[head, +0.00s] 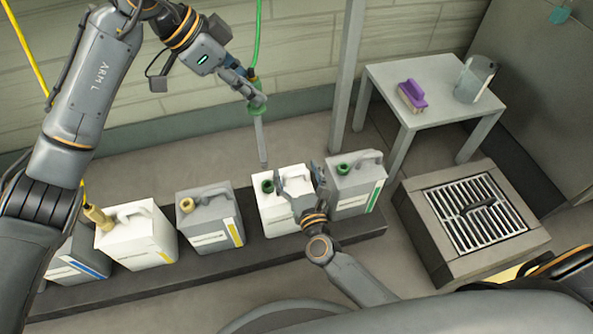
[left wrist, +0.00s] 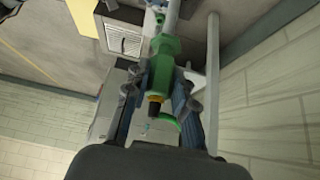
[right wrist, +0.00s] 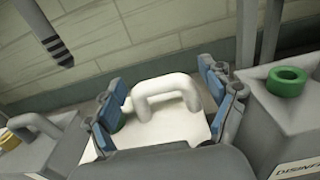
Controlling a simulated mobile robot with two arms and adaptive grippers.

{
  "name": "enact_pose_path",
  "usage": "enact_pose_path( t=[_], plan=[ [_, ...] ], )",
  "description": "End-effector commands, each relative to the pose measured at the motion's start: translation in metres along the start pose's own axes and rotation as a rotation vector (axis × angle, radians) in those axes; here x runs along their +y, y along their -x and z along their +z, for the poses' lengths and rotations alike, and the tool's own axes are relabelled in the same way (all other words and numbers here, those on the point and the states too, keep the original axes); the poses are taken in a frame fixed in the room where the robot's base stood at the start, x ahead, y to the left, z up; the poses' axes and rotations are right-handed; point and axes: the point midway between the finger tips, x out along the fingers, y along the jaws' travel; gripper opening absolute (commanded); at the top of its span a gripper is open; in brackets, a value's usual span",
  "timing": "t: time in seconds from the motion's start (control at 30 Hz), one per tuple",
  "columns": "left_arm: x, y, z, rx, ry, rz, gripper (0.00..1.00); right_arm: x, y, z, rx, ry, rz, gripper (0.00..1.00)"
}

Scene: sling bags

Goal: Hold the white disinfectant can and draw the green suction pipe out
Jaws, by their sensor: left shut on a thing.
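The white disinfectant can (head: 271,217) stands on the dark low platform, with a green ring at its opening (head: 268,186). My left gripper (head: 257,98) is shut on the green head of the suction pipe (head: 260,140), also seen in the left wrist view (left wrist: 165,48). The pipe hangs nearly upright, its grey lower end clear of the can. The right wrist view shows its dark-banded end (right wrist: 56,44) at upper left. My right gripper (head: 298,180) is open, its blue-padded fingers on either side of the white handle (right wrist: 165,88), with gaps visible.
A grey can with a green ring (head: 355,190) stands close at right. A grey can (head: 208,220) and a white can (head: 140,240) with yellowish fittings stand at left. A grated drain (head: 475,215) is at right.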

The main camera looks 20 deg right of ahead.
Motion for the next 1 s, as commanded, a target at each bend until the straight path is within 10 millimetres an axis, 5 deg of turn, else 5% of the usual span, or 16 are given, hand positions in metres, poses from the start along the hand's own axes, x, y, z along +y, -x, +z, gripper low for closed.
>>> enact_pose_path(
  t=[0.37, 0.8, 1.0],
  plan=[
    [0.0, 0.0, 0.0, 0.001, 0.0, 0.0, 0.0, 0.0, 0.012, -0.001, 0.001, 0.001, 0.0, 0.83],
    [0.0, 0.0, 0.0, 0.0, 0.0, 0.0, 0.0, 0.0, 0.099, -0.001, 0.003, 0.001, 0.002, 0.83],
    [0.0, 0.0, 0.0, 0.0, 0.0, 0.0, 0.0, 0.0, 0.118, -0.001, 0.001, 0.0, 0.001, 0.83]
  ],
)
